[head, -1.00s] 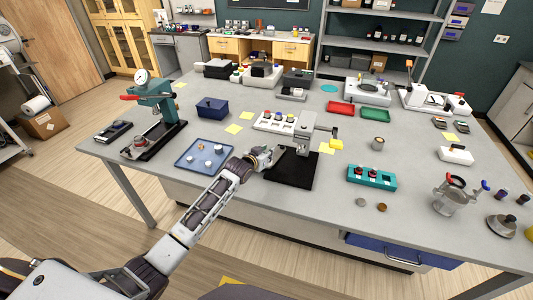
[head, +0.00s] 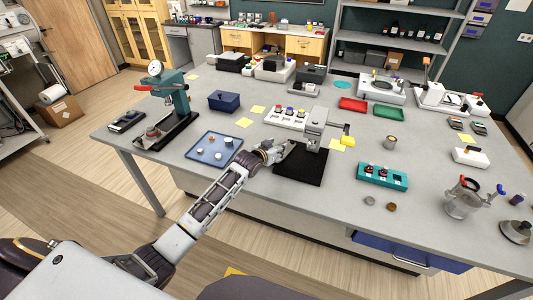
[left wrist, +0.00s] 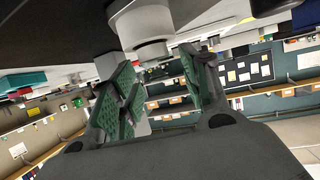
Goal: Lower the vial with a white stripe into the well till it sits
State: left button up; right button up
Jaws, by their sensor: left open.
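My left gripper (head: 275,151) is at the left side of a grey stand (head: 315,130) on a black base (head: 300,166). In the left wrist view the left gripper (left wrist: 160,88) has its green-padded fingers apart, with nothing seen held between them. A white and grey cylindrical part (left wrist: 145,28) shows just above the fingers there. A white rack (head: 287,117) holds several colour-capped vials behind the stand. A teal block (head: 382,182) with dark-and-red tops in it lies right of the stand. I cannot pick out a white stripe on any vial, nor tell which well is meant. My right gripper is out of view.
A blue tray (head: 205,153) with small white items lies left of my left gripper. A teal press (head: 172,92) stands at the left.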

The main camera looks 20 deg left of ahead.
pick_arm(q)
jog(key=b+v, duration=0.1)
jog(key=v, duration=1)
jog(key=shift+s+r, duration=0.15)
jog(key=shift+s, duration=0.15)
dwell(0.9)
jog(key=s+f+g+y, duration=0.1)
jog(key=s+f+g, duration=0.25)
jog(key=s, duration=0.65)
jog(key=s+f+g+y, duration=0.1)
jog(key=s+f+g, duration=0.25)
jog(key=s, duration=0.65)
jog(key=s+f+g, duration=0.3)
jog(key=s+f, duration=0.1)
jog(key=s, duration=0.6)
jog(key=s+f+g, duration=0.1)
jog(key=s+f, duration=0.2)
jog(key=f, duration=3.1)
jog(key=s+a+f+g, duration=0.1)
jog(key=s+a+f, duration=0.2)
jog(key=s+f, duration=1.6)
jog(key=s, duration=0.3)
jog(key=shift+y, duration=0.3)
